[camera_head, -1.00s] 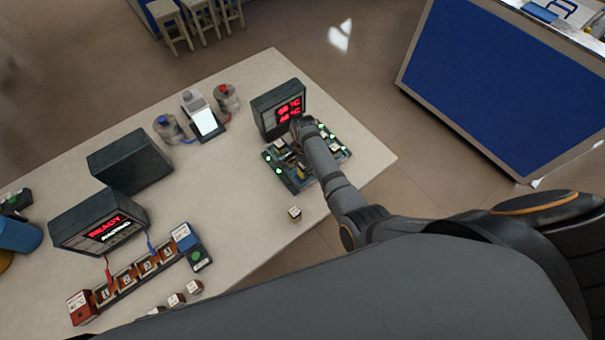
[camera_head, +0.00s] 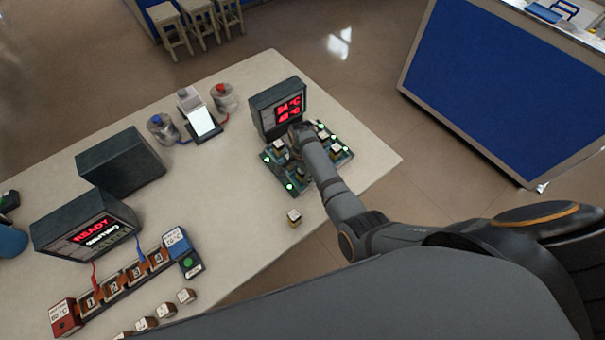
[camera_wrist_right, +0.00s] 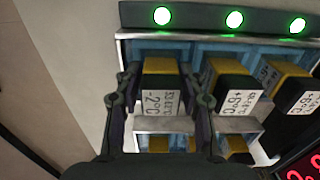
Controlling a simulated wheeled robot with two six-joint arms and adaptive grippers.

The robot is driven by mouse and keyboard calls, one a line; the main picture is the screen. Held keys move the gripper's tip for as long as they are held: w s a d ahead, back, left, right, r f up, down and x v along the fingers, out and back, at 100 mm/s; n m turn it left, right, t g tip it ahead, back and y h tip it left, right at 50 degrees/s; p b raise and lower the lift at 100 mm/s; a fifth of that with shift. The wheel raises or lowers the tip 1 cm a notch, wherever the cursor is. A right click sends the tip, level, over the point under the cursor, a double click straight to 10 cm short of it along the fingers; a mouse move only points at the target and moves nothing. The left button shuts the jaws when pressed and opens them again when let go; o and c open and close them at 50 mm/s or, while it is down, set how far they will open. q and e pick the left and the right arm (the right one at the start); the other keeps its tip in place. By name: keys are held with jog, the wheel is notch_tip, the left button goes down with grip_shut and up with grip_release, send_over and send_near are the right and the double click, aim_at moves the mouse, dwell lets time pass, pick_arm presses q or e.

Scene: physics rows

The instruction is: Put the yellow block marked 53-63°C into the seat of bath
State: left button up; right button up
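My right gripper (camera_wrist_right: 160,95) is over the left block (camera_wrist_right: 161,75) of a row in the right wrist view, one finger on each side of it. This block has a yellow top and a white label with large "-2°C"; the smaller line above is too blurred to read surely. It sits within a blue-walled seat of the bath (camera_wrist_right: 198,46). I cannot tell whether the fingers press on it or stand slightly apart. In the head view the right gripper (camera_head: 300,132) hides part of the bath (camera_head: 288,188). My left gripper is not in view.
More yellow-and-black blocks, one a "+6°C" block (camera_wrist_right: 235,85), stand close on the right. A black display box (camera_head: 277,105) with red digits rises behind the bath. A loose block (camera_head: 294,217) lies in front. Bare table (camera_head: 225,190) is left of it.

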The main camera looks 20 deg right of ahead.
jog(key=shift+r, duration=0.1)
notch_tip(320, 180, up, 8)
jog(key=p, duration=0.7)
jog(key=shift+f+p, duration=0.25)
jog(key=shift+p, duration=0.05)
jog(key=shift+r, duration=2.25)
